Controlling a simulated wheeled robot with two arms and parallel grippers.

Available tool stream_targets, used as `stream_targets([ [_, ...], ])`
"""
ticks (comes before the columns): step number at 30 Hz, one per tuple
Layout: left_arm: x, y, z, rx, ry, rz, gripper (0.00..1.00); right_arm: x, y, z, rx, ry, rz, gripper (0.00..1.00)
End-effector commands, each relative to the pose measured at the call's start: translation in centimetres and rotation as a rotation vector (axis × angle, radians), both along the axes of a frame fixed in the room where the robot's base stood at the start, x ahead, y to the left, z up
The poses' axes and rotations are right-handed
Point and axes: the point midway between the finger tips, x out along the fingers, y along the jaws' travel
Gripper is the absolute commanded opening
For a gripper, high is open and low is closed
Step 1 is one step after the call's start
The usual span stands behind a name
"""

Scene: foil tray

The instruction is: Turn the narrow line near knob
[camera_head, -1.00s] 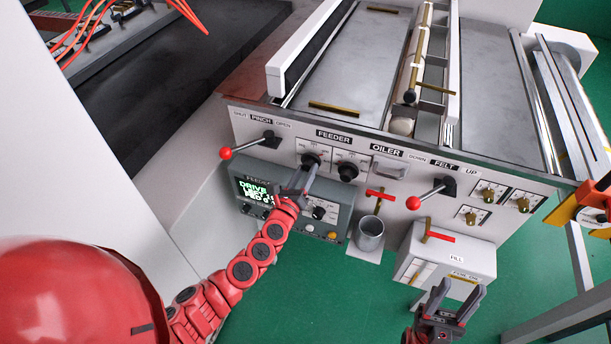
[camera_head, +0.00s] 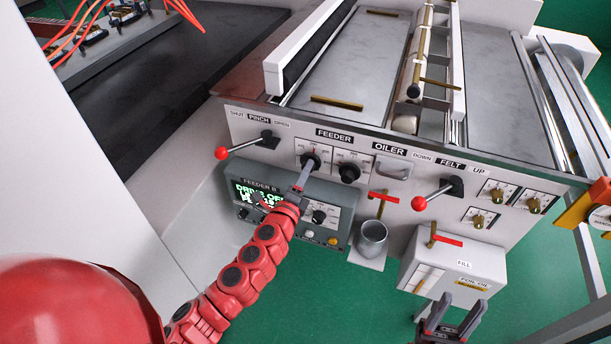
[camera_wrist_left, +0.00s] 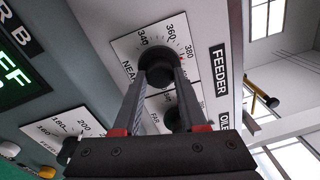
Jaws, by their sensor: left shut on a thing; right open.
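The black near knob (camera_head: 310,161) sits on the white dial plate under the FEEDER label. In the left wrist view the near knob (camera_wrist_left: 158,58) has a scale with 340, 360 and 380 and the word NEAR beside it. My left gripper (camera_head: 307,168) reaches up from below and is shut on this knob. In the left wrist view its fingers (camera_wrist_left: 158,76) lie on both sides of the knob. The far knob (camera_head: 349,173) is just to the right, untouched. My right gripper (camera_head: 455,318) is open and empty at the bottom right, away from the panel.
A control box with a green-lit display (camera_head: 262,194) is below the knobs, partly behind my left arm. Red-ball levers (camera_head: 222,153) and (camera_head: 419,203) stick out on both sides. A metal cup (camera_head: 371,238) and a white fill box (camera_head: 455,268) are lower right.

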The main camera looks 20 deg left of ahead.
Motion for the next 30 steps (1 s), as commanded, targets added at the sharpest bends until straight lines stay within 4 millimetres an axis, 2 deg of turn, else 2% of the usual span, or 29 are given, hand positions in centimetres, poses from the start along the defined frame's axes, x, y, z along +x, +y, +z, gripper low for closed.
stream_targets([
  [9,0.02,-0.01,0.05,-0.099,0.002,0.000,0.00,0.00,0.00,-0.44,0.000,0.000,0.000,0.50],
  [23,0.01,0.01,0.05,-0.113,0.003,0.000,0.00,0.01,0.00,-0.45,0.000,0.000,0.000,0.50],
  [24,0.01,0.01,0.05,-0.113,0.003,0.000,0.43,0.00,0.00,-0.46,0.000,0.000,0.000,0.50],
  [29,0.01,0.00,0.03,-0.112,0.004,0.000,0.71,-0.01,0.00,-0.46,0.000,0.000,0.000,0.50],
  [30,0.01,-0.01,0.03,-0.112,0.004,0.000,0.71,0.00,0.00,-0.46,0.000,0.000,0.000,0.50],
])
